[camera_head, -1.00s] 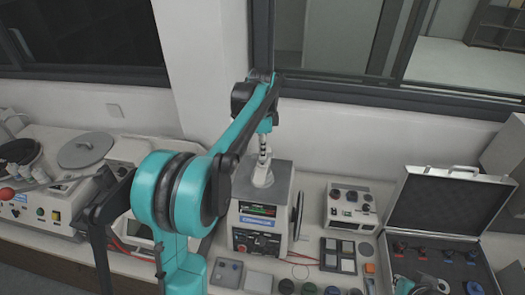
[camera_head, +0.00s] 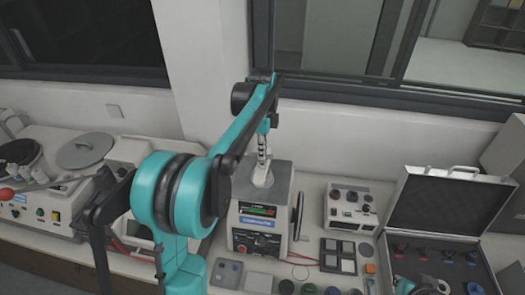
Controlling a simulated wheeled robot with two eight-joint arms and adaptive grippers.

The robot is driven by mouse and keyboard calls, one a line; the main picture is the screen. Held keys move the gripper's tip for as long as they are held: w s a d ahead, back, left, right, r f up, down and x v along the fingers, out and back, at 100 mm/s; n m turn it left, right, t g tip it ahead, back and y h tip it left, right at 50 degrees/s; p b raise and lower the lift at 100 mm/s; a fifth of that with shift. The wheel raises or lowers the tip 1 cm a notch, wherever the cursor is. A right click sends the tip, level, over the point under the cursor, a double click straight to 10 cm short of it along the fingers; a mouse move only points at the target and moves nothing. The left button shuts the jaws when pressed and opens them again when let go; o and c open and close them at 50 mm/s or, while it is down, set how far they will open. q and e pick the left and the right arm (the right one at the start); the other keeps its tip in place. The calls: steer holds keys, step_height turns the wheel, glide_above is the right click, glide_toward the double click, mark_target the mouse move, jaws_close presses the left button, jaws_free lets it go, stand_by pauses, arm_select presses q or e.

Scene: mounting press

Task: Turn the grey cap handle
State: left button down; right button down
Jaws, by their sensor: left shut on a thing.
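The mounting press (camera_head: 262,212) is a grey and white box with a display, a knob on its front and a wheel on its right side. The light grey cap handle (camera_head: 262,179) stands on its top. My left gripper (camera_head: 262,160) reaches down from above and is shut on the cap handle. The fingers are small in the picture, so their exact hold is hard to see. My teal left arm hides the area left of the press.
A control box (camera_head: 352,208) stands right of the press, with an open case (camera_head: 440,205) beyond it. Another machine (camera_head: 38,205) with a round lid beside it (camera_head: 85,150) is at the left. Small pads and jars lie along the front. A wall and window are behind.

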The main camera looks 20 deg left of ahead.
arm_select(q)
steer(key=c, duration=1.6)
jaws_free()
step_height(320, 180, up, 12)
